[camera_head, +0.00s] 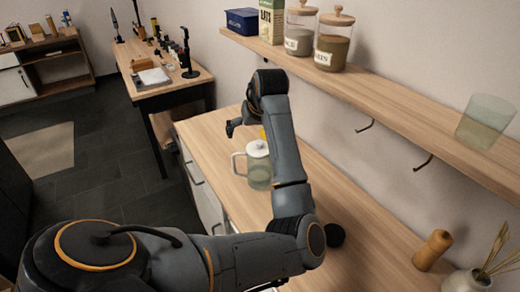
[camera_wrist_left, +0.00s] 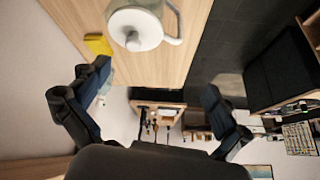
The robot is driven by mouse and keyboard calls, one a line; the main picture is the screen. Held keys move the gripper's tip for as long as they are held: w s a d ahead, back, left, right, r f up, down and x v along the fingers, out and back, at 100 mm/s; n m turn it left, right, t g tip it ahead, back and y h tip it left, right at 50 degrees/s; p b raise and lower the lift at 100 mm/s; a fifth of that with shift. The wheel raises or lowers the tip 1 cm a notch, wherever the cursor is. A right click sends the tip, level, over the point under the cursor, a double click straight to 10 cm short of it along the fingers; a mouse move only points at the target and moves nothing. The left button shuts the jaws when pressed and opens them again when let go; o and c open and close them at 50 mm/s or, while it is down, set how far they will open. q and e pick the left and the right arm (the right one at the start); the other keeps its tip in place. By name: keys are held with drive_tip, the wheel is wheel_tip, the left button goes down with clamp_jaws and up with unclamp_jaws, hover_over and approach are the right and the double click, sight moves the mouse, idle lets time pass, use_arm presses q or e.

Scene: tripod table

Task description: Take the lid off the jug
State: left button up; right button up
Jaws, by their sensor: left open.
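The jug (camera_head: 260,174) stands upright on the wooden counter. It is clear greenish glass with a handle on its left side, and my left forearm partly covers its right side. Its white lid (camera_head: 257,148) sits on top. The left wrist view shows the jug (camera_wrist_left: 172,14) at the top edge, partly cut off, with the round white lid (camera_wrist_left: 135,32) and its small knob on it. My left gripper (camera_head: 238,124) is beyond the jug, apart from the lid. Its fingers (camera_wrist_left: 150,104) are spread and empty in the left wrist view. My right gripper is not in view.
A yellow item (camera_wrist_left: 98,44) lies on the counter beyond the jug. A shelf (camera_head: 390,95) with jars and a glass (camera_head: 486,121) runs above on the right. A wooden mill (camera_head: 432,250) and a vase (camera_head: 466,281) stand at the near right. The counter between is mostly clear.

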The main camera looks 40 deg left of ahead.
use_arm(q)
wheel_tip(320, 180, up, 6)
drive_tip(key=w+d+h, duration=0.2)
drive_tip(key=w, duration=0.1)
drive_tip(key=p, duration=0.2)
hover_over(260, 142)
drive_tip(key=shift+n, duration=0.3)
drive_tip(key=f, duration=0.7)
drive_tip(key=shift+s+d+f, duration=0.25)
drive_tip(key=shift+f, duration=0.1)
wheel_tip(260, 142, down, 5)
drive_tip(key=shift+w+a+r+p, duration=0.1)
drive_tip(key=shift+a+r+p, duration=0.1)
drive_tip(key=shift+p, duration=0.6)
drive_tip(key=shift+w+a+f, duration=0.1)
drive_tip(key=shift+a+f, duration=0.1)
drive_tip(key=shift+f, duration=0.4)
drive_tip(key=shift+r, duration=0.1)
drive_tip(key=c, duration=1)
